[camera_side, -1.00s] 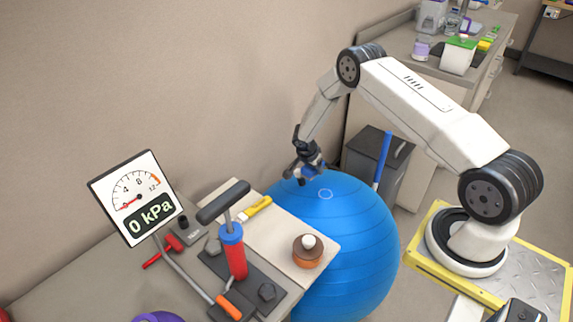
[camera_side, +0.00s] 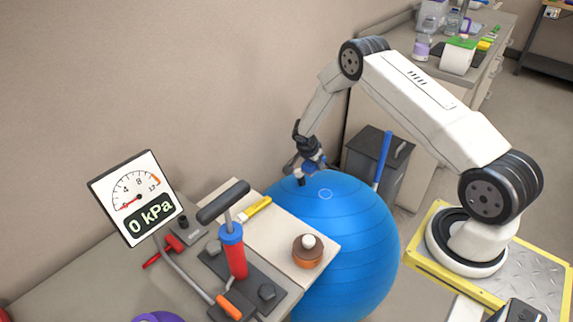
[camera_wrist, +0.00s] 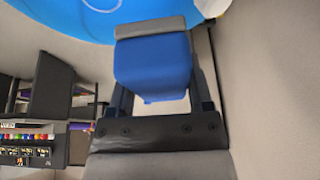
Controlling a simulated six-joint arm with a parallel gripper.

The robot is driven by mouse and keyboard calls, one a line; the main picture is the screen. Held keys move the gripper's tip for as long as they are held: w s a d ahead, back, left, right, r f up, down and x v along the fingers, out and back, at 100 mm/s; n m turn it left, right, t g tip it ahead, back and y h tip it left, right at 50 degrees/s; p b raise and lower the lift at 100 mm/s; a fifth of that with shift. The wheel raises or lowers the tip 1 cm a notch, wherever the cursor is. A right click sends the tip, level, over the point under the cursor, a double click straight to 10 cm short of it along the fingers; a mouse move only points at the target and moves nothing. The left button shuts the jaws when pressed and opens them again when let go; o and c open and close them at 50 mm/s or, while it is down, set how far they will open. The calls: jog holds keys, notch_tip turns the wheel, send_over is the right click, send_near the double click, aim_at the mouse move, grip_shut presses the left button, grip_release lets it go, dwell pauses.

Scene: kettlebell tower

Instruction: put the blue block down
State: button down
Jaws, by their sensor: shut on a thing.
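My gripper (camera_side: 307,168) is shut on the blue block (camera_wrist: 152,65). In the wrist view the block fills the space between the fingers, with a grey piece across its far end. In the side view the block is small and mostly hidden by the dark fingers. My gripper is near the top left of the big blue ball (camera_side: 350,240), close to the wall. I cannot tell whether the block touches the ball. The ball also shows at the top of the wrist view (camera_wrist: 60,15).
A bench at the lower left holds a red pump (camera_side: 236,258), a gauge reading 0 kPa (camera_side: 135,195), a yellow-handled brush (camera_side: 258,207) and an orange-brown jar (camera_side: 308,250). A dark grey bin (camera_side: 365,155) and a blue rod (camera_side: 383,160) stand behind the ball.

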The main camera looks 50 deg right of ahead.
dwell(0.3)
jog(key=s+a+r+n+t+y, duration=0.1)
jog(key=a+r+n, duration=0.2)
jog(key=a, duration=0.5)
jog(key=s+a+r+n+t+y, duration=0.1)
jog(key=a+r+n, duration=0.3)
jog(key=a, duration=0.5)
jog(key=s+a+r+n+t, duration=0.1)
jog(key=a+r+n+t, duration=0.1)
jog(key=a+r+n, duration=0.2)
jog(key=shift+a+n+y, duration=0.4)
jog(key=shift+a+n, duration=0.9)
jog(key=shift+a, duration=1.05)
jog(key=shift+w+a+f, duration=0.1)
jog(key=shift+w+f, duration=1.45)
jog(key=shift+w, duration=0.7)
jog(key=shift+w+a+f, duration=0.1)
jog(key=shift+w+f, duration=1.5)
jog(key=shift+w, duration=0.7)
jog(key=shift+w+a+f, duration=0.1)
jog(key=shift+w+f, duration=1.45)
jog(key=shift+w, duration=0.7)
